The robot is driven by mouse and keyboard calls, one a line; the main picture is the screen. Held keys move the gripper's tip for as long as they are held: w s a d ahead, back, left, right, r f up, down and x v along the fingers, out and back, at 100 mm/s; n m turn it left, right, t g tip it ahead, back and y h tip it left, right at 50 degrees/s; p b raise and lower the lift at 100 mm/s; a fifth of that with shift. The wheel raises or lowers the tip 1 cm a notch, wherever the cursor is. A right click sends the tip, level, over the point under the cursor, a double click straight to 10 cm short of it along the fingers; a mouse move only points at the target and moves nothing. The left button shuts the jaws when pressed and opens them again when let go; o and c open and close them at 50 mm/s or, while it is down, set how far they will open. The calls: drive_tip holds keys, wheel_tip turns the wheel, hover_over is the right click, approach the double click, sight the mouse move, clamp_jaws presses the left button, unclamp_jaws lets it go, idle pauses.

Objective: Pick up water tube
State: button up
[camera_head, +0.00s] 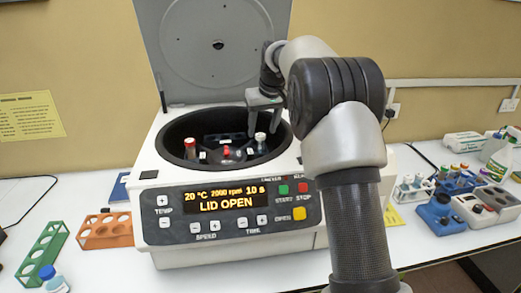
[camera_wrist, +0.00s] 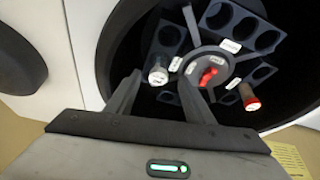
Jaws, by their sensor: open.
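A white-capped tube (camera_head: 261,141) stands in the right side of the centrifuge rotor; it also shows in the wrist view (camera_wrist: 158,74). A red-capped tube (camera_head: 190,148) sits across the rotor, and it shows at the right in the wrist view (camera_wrist: 251,98). The tube labels are too small to read, so I cannot tell from the text which holds water. My gripper (camera_head: 262,127) is over the centrifuge bowl, just above the white-capped tube. Its fingers (camera_wrist: 160,77) are spread and empty, pointing at that tube.
The centrifuge (camera_head: 225,250) has its lid (camera_head: 190,50) raised and its display reads LID OPEN. The bowl wall surrounds the rotor closely. A green rack (camera_head: 42,254) and an orange rack (camera_head: 107,231) stand left. Blue racks and more tubes stand right.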

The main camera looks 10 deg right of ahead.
sight(261, 135)
drive_tip(key=shift+p+x, duration=0.4)
drive_tip(key=shift+x, duration=2.5)
drive_tip(key=shift+w+r, duration=0.1)
drive_tip(key=shift+w, duration=0.05)
drive_tip(key=c, duration=1.1)
drive_tip(key=shift+r, duration=0.1)
wheel_tip(261, 135, up, 18)
drive_tip(key=p, duration=0.3)
drive_tip(key=shift+d, duration=0.1)
